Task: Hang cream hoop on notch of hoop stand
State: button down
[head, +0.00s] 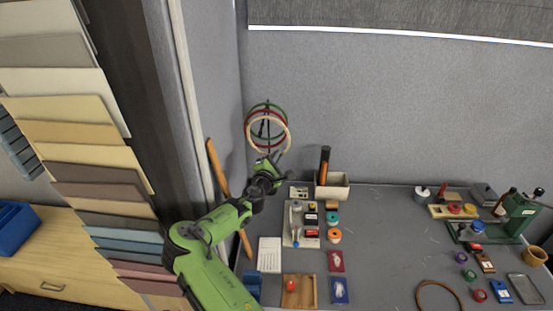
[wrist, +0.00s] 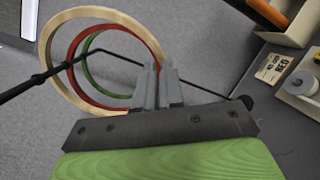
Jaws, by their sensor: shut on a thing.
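The cream hoop (head: 290,137) is upright at the hoop stand, in front of a red hoop and a green hoop. In the wrist view the cream hoop (wrist: 45,42) is the nearest ring, and my gripper (wrist: 158,72) is shut on its right side. The red hoop (wrist: 72,66) and green hoop (wrist: 87,72) show through it. Whether the cream hoop rests in a notch is unclear. My gripper also shows in the head view (head: 277,158).
A cream box (head: 335,188) holding dark and orange items stands right of the stand. A tray (head: 291,228) with tools and several spools lies nearer. A grey panel wall rises behind. A green press (head: 505,218) stands at the far right. The table's middle is mostly clear.

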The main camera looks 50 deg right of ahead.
jog(key=c, duration=1.2)
grip_release()
jog(key=shift+o, duration=0.2)
jog(key=shift+a, duration=0.15)
jog(key=b+v, duration=0.2)
jog(key=v, duration=1.3)
jog(key=shift+s+a, duration=0.2)
